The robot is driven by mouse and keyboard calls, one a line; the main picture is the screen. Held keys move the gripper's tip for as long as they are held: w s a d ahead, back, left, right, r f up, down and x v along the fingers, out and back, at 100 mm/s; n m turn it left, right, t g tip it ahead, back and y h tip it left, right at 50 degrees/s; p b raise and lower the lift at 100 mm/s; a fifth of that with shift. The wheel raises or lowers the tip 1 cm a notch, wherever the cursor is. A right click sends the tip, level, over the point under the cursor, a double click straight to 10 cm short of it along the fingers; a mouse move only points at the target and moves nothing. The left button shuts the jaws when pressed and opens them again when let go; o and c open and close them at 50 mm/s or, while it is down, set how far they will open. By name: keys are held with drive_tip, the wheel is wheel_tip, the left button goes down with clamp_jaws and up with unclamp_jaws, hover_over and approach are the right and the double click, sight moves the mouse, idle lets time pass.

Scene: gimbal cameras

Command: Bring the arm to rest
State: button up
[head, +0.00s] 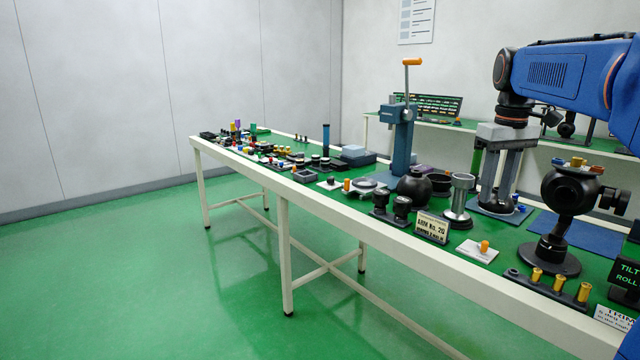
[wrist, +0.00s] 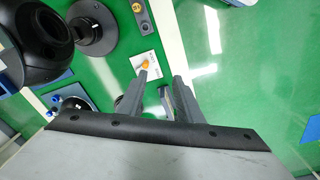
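My gripper (head: 498,200) hangs from my blue arm at the right of the head view, fingers pointing down over the green-topped workbench (head: 330,188). In the wrist view my gripper (wrist: 161,80) shows two grey fingers apart, with nothing held between them. A white plate with an orange knob (wrist: 148,65) lies beyond the fingertips in the wrist view; it also shows near the bench's front edge in the head view (head: 478,250). Whether the fingertips touch anything below is unclear.
A black gimbal ball stand (head: 560,215) stands close right of my gripper. A silver pedestal (head: 458,200), black sphere (head: 414,190) and tall blue press (head: 404,140) stand to its left. Small parts crowd the bench's far end. The green floor (head: 140,270) in front is clear.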

drive_tip(key=s+a+f+t, duration=0.1)
drive_tip(key=s+a+f, duration=0.3)
drive_tip(key=s+f, duration=0.3)
drive_tip(key=s+a+f+m+t, duration=0.1)
drive_tip(key=s+a+f, duration=0.3)
drive_tip(key=s+f, duration=0.4)
drive_tip(key=s+a+f+m+t, duration=0.1)
drive_tip(key=s+a+f, duration=0.3)
drive_tip(key=s+f, duration=0.4)
drive_tip(key=s+t, duration=0.1)
drive_tip(key=s, duration=0.2)
drive_tip(key=shift+s+a, duration=0.15)
drive_tip(key=shift+a, duration=0.15)
